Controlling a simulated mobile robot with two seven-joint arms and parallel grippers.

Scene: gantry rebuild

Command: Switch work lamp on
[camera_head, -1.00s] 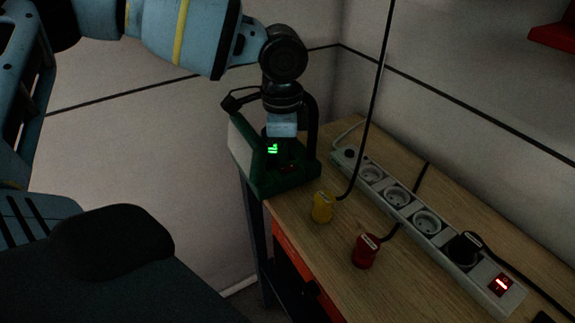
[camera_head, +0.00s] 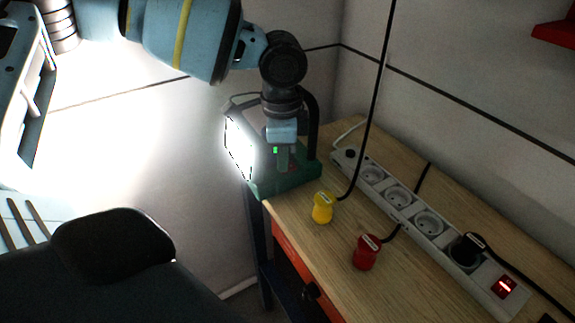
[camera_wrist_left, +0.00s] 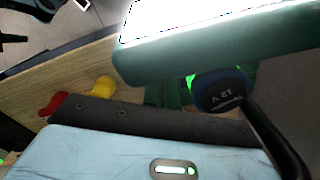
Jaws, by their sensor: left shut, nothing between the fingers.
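In the left wrist view the lamp's green edge (camera_wrist_left: 215,48) borders the white glow. My left gripper (camera_head: 283,156) is shut and empty, pointing down at the lamp's top beside a small green light. It covers part of the lamp there, so I cannot tell whether it touches a switch. My right gripper is not in view.
A yellow plug (camera_head: 323,208) and a red plug (camera_head: 366,253) stand on the bench (camera_head: 310,235). A power strip (camera_head: 402,212) with a black plug (camera_head: 467,250) and a lit red switch (camera_head: 504,287) lies behind them. A black cable (camera_head: 376,90) hangs down to the yellow plug.

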